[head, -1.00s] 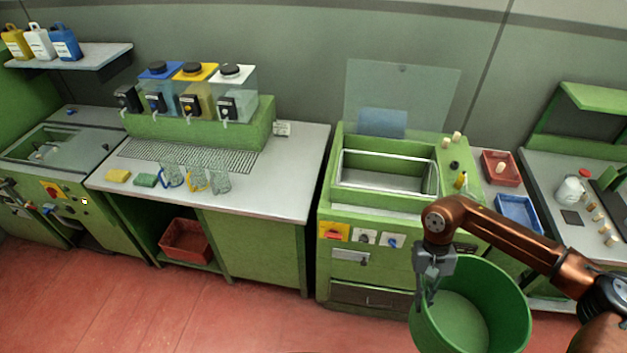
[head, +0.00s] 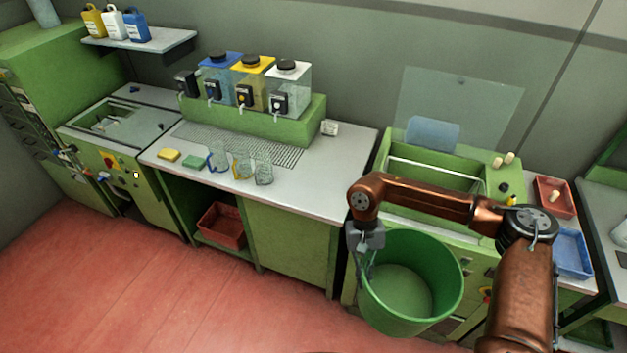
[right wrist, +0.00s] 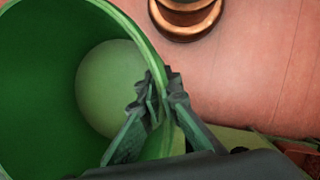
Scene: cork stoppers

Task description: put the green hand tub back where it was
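The green hand tub (head: 435,262) is a round, open, empty bucket hanging in front of the workbenches. My right gripper (head: 366,276) is shut on the left side of its rim and holds it up. In the right wrist view the two fingers (right wrist: 160,112) pinch the tub's wall (right wrist: 137,30), with the pale inside bottom showing. The tub hides part of the front of the green machine with the open basin (head: 437,178). My left gripper is not in view.
A counter (head: 330,185) with several dispensers and glass mugs stands at the middle. Under it, a red crate (head: 222,226) sits on a low shelf. Red floor (head: 130,270) is clear at the left front. Red (head: 556,196) and blue (head: 573,252) trays lie at the right.

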